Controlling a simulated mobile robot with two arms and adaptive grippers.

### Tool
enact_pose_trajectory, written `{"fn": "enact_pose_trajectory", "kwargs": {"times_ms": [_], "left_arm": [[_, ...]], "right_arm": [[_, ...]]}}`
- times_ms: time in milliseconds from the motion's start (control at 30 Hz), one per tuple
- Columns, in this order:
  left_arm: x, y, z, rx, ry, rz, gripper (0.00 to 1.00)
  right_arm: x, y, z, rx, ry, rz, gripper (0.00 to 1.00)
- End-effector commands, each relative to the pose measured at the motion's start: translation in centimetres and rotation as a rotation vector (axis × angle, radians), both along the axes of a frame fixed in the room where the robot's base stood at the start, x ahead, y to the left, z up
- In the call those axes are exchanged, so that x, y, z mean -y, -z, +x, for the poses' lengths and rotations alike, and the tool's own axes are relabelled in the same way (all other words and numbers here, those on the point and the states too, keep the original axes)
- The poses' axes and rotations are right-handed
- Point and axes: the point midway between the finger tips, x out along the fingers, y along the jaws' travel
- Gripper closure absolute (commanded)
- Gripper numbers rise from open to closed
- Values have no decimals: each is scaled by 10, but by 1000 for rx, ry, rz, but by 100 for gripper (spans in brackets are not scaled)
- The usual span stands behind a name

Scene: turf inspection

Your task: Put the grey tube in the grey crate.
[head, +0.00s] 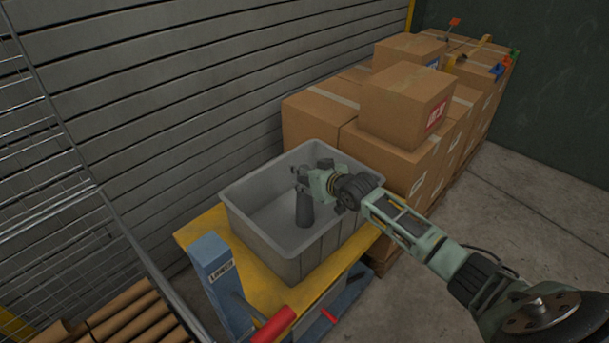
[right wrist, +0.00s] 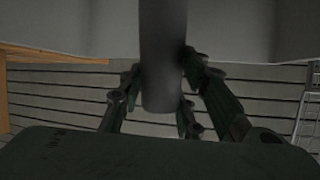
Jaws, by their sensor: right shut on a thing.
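The grey crate (head: 268,233) stands on a yellow platform in the middle of the head view, open at the top. The dark grey tube (head: 304,211) hangs roughly upright below my right gripper (head: 305,180), within the crate's outline. My right gripper is shut on the tube. In the right wrist view the tube (right wrist: 163,60) runs between the fingers of the gripper (right wrist: 160,95). I cannot tell whether the tube's lower end touches the crate floor. My left gripper is not in view.
The yellow platform (head: 198,229) belongs to a lift with a blue post (head: 220,285) and a red handle (head: 273,325). Stacked cardboard boxes (head: 405,103) stand right behind the crate. A wire mesh (head: 45,150) is at left. Concrete floor (head: 520,240) is clear at right.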

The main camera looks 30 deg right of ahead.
Motion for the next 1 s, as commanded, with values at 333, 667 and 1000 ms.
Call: {"fn": "enact_pose_trajectory", "kwargs": {"times_ms": [333, 667, 1000], "left_arm": [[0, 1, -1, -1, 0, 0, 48], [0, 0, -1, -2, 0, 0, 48], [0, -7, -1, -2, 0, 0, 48]], "right_arm": [[0, 1, 0, 0, 0, 0, 50], [0, -1, 0, 0, 0, 0, 50], [5, -20, -42, -3, -2, -2, 50]]}}
